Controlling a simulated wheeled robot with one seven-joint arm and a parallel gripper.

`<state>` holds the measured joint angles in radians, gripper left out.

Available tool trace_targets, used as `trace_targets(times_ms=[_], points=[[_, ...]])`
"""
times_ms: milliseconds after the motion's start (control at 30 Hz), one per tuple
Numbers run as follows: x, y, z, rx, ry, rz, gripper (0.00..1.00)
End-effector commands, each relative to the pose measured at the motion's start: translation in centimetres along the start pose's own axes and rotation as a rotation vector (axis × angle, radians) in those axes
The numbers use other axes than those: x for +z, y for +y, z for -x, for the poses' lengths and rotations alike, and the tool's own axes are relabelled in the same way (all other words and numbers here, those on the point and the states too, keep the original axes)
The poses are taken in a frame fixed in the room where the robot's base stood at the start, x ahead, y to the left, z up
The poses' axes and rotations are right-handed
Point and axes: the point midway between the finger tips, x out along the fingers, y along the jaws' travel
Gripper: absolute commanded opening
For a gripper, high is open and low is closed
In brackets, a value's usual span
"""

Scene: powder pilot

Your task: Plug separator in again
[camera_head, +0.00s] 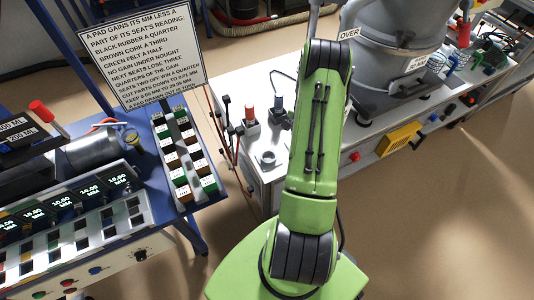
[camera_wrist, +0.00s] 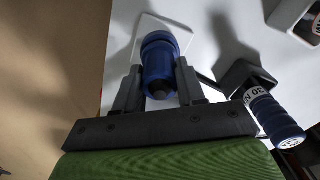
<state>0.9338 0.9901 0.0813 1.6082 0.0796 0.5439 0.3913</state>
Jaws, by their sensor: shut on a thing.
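My gripper (camera_wrist: 158,84) is shut on a blue cylindrical plug (camera_wrist: 158,52), with one grey finger on each side of it. The plug has a dark round end toward the wrist camera. A white plate (camera_wrist: 188,34) lies behind the plug; I cannot tell whether the plug touches it or is seated in anything. In the head view my green arm hides my gripper and the held plug. A large grey machine (camera_head: 390,60) stands on the white bench behind my arm; I cannot tell if it is the separator.
A blue-ended handle (camera_wrist: 275,118) in a dark holder is close right of my gripper. The white bench (camera_head: 262,180) carries a red-topped part (camera_head: 250,112), a dark blue part (camera_head: 282,112) and a grey ring (camera_head: 267,158). The blue table (camera_head: 160,150) with pads and a sign (camera_head: 150,50) stands left.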

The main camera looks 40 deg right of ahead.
Motion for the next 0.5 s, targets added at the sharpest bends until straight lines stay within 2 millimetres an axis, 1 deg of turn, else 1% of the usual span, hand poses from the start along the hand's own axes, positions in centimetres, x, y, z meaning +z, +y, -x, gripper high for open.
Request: trace_targets(times_ms=[167, 500], points=[[-0.02, -0.01, 0.02, 0.0, 0.001, 0.0, 0.0], [0.0, -0.01, -0.72, 0.0, 0.0, 0.0, 0.0]])
